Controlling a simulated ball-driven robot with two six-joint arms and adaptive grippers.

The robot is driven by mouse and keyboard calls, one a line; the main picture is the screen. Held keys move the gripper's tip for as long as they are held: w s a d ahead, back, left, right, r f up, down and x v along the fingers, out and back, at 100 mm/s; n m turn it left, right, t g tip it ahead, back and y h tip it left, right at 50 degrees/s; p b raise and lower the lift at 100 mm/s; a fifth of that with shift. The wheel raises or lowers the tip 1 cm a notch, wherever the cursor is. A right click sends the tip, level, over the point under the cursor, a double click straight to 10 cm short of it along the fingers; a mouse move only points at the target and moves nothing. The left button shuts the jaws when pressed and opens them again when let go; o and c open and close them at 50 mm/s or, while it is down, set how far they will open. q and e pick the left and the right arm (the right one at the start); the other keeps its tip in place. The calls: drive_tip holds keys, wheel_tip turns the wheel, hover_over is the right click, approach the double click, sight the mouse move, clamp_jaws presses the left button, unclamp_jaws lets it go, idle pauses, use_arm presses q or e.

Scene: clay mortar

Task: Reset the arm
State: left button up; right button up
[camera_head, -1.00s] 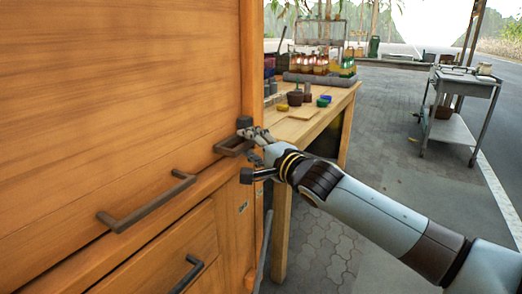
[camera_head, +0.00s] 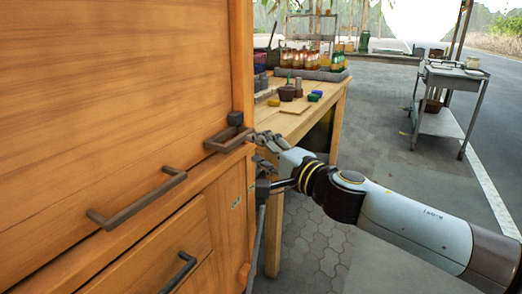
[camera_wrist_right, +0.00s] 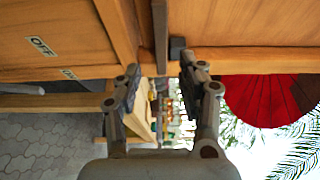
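My right gripper (camera_head: 266,142) is beside the front edge of the wooden cabinet (camera_head: 110,90), just right of a dark square handle (camera_head: 228,138). A small gap shows between its fingers and that handle. My right forearm runs to the lower right in the head view. My left gripper is not in view.
Long dark handles (camera_head: 137,200) stick out from the cabinet front. Behind the gripper stands a wooden table (camera_head: 300,122) with bottles (camera_head: 300,60) and small blocks. A grey metal cart (camera_head: 455,78) stands at right. Paved ground between them is open. A red object (camera_wrist_right: 270,100) shows in the wrist view.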

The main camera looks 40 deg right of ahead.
idle(0.3)
drive_tip(key=s+d+f+m+g+h, duration=0.1)
drive_tip(key=s+f+g, duration=0.25)
drive_tip(key=f, duration=0.75)
drive_tip(key=s+d+f+m+g+h, duration=0.15)
drive_tip(key=s+f, duration=0.25)
drive_tip(key=f, duration=0.7)
drive_tip(key=s+a+f+n+g, duration=0.1)
drive_tip(key=s+f+n+g, duration=0.35)
drive_tip(key=s+f, duration=1)
drive_tip(key=s+a+f+n+g, duration=0.2)
drive_tip(key=s+f+n, duration=0.3)
drive_tip(key=s, duration=0.4)
drive_tip(key=s+a+f+n+g+y, duration=0.1)
drive_tip(key=s+f+n, duration=0.4)
drive_tip(key=s, duration=0.5)
drive_tip(key=s+a+f+n+g, duration=0.3)
drive_tip(key=s+f+n+g, duration=0.2)
drive_tip(key=s, duration=0.4)
drive_tip(key=shift+s+a+f+n+y, duration=0.4)
drive_tip(key=shift+f+n, duration=0.1)
drive_tip(key=shift+n, duration=0.2)
